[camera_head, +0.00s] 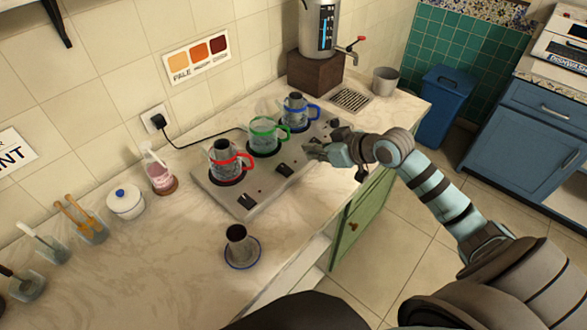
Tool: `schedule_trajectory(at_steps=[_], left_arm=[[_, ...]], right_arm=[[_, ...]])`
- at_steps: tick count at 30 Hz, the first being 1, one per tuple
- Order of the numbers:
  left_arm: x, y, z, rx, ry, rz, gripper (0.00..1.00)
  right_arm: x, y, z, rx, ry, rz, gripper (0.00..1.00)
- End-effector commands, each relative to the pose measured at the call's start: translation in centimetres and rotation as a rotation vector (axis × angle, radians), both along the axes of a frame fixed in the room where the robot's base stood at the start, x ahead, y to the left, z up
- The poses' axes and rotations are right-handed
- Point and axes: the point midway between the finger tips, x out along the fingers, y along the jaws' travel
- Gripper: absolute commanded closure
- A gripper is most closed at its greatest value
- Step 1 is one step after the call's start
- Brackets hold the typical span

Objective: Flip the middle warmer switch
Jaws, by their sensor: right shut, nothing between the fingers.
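The grey warmer (215,190) lies on the counter and bears three glass pots in a row. They are the red-handled pot (226,163), the green-handled pot (265,137) and the blue-handled pot (295,113). Dark switches sit along its front edge: the left switch (247,198) by the red pot and the middle switch (284,170) by the green pot. My right gripper (307,152) is shut and empty, just right of the middle switch, with a small gap in the picture. It partly covers the warmer's right end. The switch positions are too small to tell. My left gripper is out of view.
The samovar (318,28) stands on a brown block behind, near a drip grate and a grey cup (385,80). A white sugar bowl (124,203) and pink bottle (160,178) stand at left.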

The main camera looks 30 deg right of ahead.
Motion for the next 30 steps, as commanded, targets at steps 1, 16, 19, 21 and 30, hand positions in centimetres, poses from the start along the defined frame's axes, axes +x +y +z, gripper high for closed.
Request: schedule_trajectory(at_steps=[1,16,19,21,30], left_arm=[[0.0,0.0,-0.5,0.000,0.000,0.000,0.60],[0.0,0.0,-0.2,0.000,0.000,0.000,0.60],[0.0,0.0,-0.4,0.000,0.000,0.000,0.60],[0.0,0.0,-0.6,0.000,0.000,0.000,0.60],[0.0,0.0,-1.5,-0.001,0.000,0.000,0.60]], right_arm=[[0.0,0.0,-0.2,0.001,-0.002,0.000,1.00],[1.8,0.7,-0.9,0.006,-0.004,-0.002,1.00],[3.4,1.2,-2.1,0.008,-0.003,-0.003,1.00],[4.6,1.7,-3.0,0.008,-0.002,-0.002,1.00],[8.1,2.9,-7.4,0.002,0.002,0.000,1.00]])
